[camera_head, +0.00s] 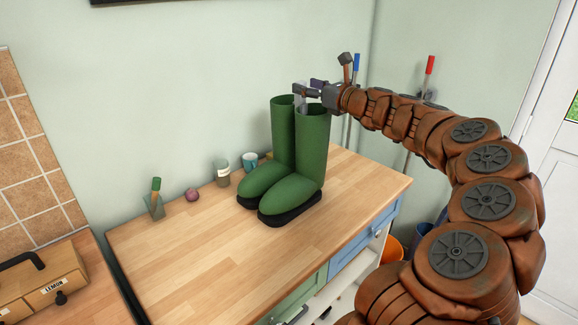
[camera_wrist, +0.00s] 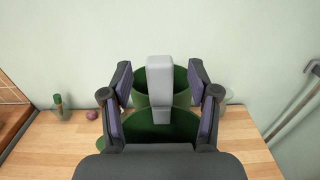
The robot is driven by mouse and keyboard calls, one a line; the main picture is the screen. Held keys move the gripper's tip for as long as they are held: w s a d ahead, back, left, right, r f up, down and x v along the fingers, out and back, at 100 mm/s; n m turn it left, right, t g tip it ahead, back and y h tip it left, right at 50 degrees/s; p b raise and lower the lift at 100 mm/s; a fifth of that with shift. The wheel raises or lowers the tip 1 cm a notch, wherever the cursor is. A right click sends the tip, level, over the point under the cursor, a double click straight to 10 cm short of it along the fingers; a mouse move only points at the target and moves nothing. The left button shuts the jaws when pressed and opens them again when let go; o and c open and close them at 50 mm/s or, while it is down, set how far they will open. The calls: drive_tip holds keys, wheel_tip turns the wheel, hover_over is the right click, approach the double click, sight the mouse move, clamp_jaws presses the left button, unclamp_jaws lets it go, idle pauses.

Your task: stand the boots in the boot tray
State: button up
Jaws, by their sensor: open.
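A pair of green boots (camera_head: 312,150) with black soles stands upright, side by side, on a wooden worktop (camera_head: 185,255), toes pointing toward the lower left. My gripper (camera_head: 308,97) is at the top openings of the boots, reaching in from the right. In the wrist view my gripper (camera_wrist: 160,92) is open, its dark fingers spread on both sides of the green boot tops (camera_wrist: 158,122). I cannot tell whether a finger touches a boot. I do not see a boot tray in either view.
Along the wall stand a small holder with a green-topped item (camera_head: 155,200), a purple ball (camera_head: 192,195), a jar (camera_head: 222,172) and a blue cup (camera_head: 250,161). A box labelled LEMON (camera_head: 52,285) is at lower left. The worktop's front left is clear.

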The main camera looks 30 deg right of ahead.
drive_tip(key=shift+x, duration=1.5)
drive_tip(key=shift+f, duration=0.1)
clamp_jaws()
